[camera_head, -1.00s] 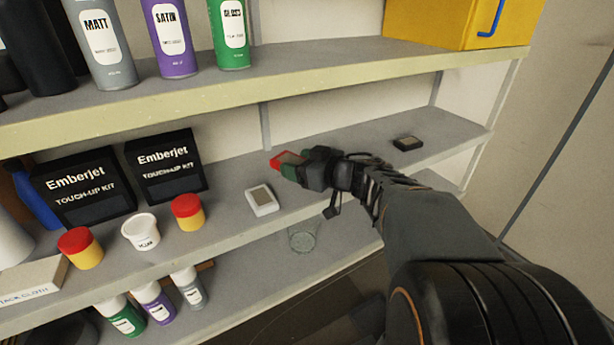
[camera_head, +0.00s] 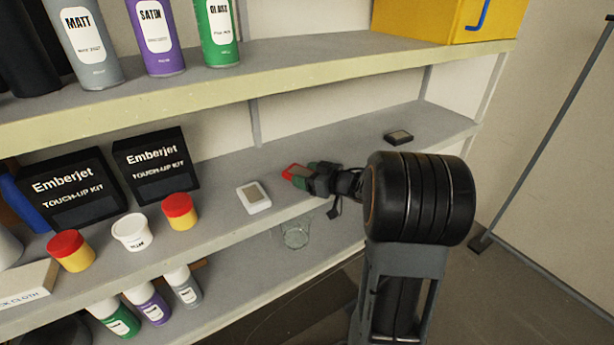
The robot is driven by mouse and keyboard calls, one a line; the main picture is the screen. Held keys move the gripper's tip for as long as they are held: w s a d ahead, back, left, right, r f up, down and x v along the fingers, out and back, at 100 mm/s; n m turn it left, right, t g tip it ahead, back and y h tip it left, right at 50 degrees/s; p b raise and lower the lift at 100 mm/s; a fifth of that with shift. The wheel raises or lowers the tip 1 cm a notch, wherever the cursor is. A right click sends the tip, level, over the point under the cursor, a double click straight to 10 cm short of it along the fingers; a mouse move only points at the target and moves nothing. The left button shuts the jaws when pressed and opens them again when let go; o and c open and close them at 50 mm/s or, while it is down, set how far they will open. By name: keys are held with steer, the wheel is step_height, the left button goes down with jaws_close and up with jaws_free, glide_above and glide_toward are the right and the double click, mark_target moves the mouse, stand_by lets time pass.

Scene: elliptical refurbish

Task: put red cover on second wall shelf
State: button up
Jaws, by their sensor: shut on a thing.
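The red cover (camera_head: 290,172) is a small flat red piece with a greyish face. My gripper (camera_head: 306,173), with green fingertips, is shut on it. The gripper and cover are over the middle wall shelf (camera_head: 330,142), right of the white device. I cannot tell whether the cover touches the shelf. The arm reaches in from the right and hides part of the shelf edge.
On that shelf are a white device (camera_head: 254,197), a small black device (camera_head: 398,137), red-lidded jars (camera_head: 180,211), a white tub (camera_head: 132,232) and black touch-up kit boxes (camera_head: 157,166). A glass (camera_head: 296,233) and spray cans stand below. A yellow box (camera_head: 445,20) is above.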

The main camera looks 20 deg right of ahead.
steer(key=shift+f, duration=0.25)
steer(key=o, duration=1.1)
